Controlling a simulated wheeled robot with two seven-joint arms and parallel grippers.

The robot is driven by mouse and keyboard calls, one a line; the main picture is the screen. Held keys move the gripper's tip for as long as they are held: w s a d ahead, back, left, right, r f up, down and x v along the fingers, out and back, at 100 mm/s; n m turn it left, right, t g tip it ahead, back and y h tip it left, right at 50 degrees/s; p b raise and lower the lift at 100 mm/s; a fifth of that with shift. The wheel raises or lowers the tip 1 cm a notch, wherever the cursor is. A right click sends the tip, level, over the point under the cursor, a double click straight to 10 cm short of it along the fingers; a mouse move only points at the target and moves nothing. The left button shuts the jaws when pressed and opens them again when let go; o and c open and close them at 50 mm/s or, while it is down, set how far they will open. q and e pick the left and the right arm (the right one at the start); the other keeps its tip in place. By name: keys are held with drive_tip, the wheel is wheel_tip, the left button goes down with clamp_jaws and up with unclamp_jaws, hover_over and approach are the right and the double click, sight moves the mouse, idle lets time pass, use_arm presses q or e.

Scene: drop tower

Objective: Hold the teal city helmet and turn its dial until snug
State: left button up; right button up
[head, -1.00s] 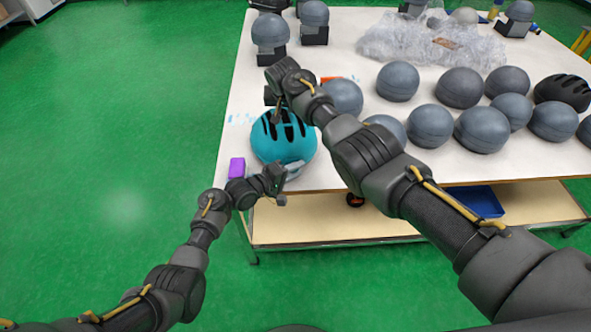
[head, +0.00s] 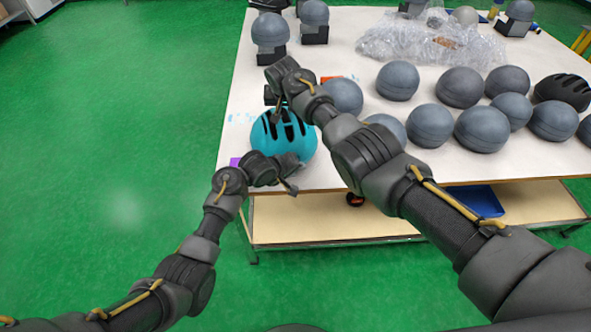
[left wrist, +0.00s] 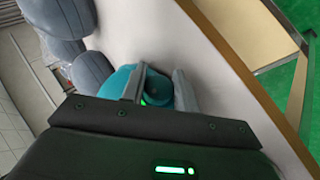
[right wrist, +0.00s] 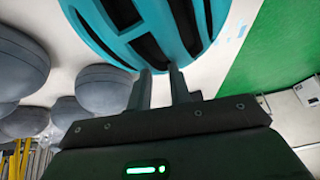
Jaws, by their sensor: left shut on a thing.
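The teal helmet (head: 283,143) with black vents sits at the table's near left edge, and also shows in the right wrist view (right wrist: 150,25). My left gripper (left wrist: 157,90) is at the helmet's near side, its fingers shut on a dark rounded part, apparently the dial (left wrist: 155,88). In the head view my left wrist hides that part. My right gripper (right wrist: 160,75) is at the helmet's far side from above. Its fingertips meet the shell's edge with a small gap between them. I cannot tell whether they grip it.
The white table (head: 235,120) carries several grey head forms (head: 480,128) to the right, plus a black helmet (head: 562,92). Clear plastic wrap (head: 430,42) lies at the back. A purple block (head: 235,161) is partly hidden behind my left wrist. Green floor lies open at left.

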use_arm(q)
drive_tip(key=shift+w+r+m+g+y, duration=0.1)
drive_tip(key=shift+m+g+y, duration=0.2)
drive_tip(key=shift+y, duration=1.1)
drive_tip(key=o, duration=1)
drive_tip(key=shift+f, duration=0.2)
